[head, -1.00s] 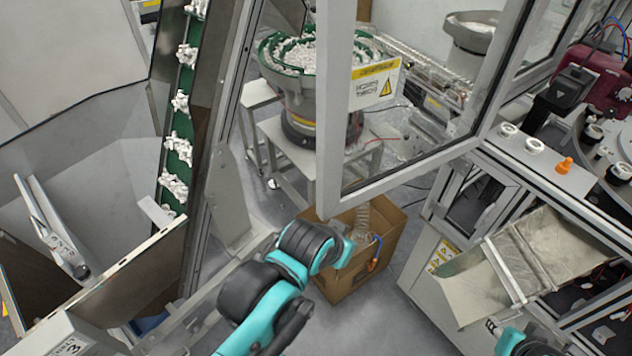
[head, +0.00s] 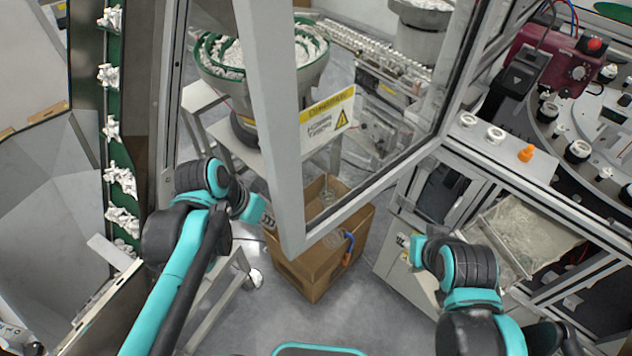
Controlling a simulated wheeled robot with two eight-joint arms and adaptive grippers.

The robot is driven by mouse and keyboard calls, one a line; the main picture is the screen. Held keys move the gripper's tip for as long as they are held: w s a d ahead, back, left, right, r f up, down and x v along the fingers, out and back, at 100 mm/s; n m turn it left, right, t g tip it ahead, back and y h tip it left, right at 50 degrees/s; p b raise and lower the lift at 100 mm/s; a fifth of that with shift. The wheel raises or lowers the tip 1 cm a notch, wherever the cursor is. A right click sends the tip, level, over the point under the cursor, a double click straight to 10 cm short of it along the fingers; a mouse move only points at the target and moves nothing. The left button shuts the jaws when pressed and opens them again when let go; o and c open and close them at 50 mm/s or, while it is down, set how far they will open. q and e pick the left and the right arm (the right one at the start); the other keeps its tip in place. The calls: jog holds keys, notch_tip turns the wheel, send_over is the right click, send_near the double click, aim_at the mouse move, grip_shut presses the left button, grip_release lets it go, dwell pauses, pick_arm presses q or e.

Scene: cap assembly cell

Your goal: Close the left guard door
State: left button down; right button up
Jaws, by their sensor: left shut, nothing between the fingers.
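The left guard door (head: 283,190) is a grey-framed clear panel with a yellow warning sign. It stands open, swung out from the machine frame toward me, with its free lower corner near the middle of the head view. My left arm comes in from the left, and my left gripper (head: 266,217) is at the door's free upright, on its left side. The gripper is small in view and shut with nothing in it. I cannot tell whether it touches the frame. My right arm shows at the lower right, but its gripper does not show.
A cardboard box (head: 312,272) stands on the floor below the door. A bowl feeder (head: 262,75) on a stand is behind the panel. A green conveyor (head: 113,150) rises at the left. The machine bench (head: 505,160) with white rings and an orange part is at the right.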

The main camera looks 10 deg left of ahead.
pick_arm(q)
jog(key=w+d+r+m+g+h+p, duration=0.1)
jog(key=w+r+m+g+h+p, duration=0.15)
jog(key=r+p, duration=0.4)
jog(key=w+d+r+m+g+h+p, duration=0.1)
jog(key=w+r+m+h+p, duration=0.1)
jog(key=r+m+p, duration=0.4)
jog(key=s+d+f+n+b, duration=0.1)
jog(key=s+d+f+n, duration=0.1)
jog(key=d+f, duration=0.5)
jog(key=shift+s+d, duration=0.65)
jog(key=shift+d, duration=0.2)
pick_arm(e)
notch_tip(320, 180, up, 14)
jog(key=shift+w+a, duration=0.2)
jog(key=shift+w, duration=0.15)
pick_arm(q)
jog(key=shift+g, duration=0.25)
pick_arm(e)
jog(key=shift+f, duration=0.1)
pick_arm(q)
jog(key=shift+s, duration=0.1)
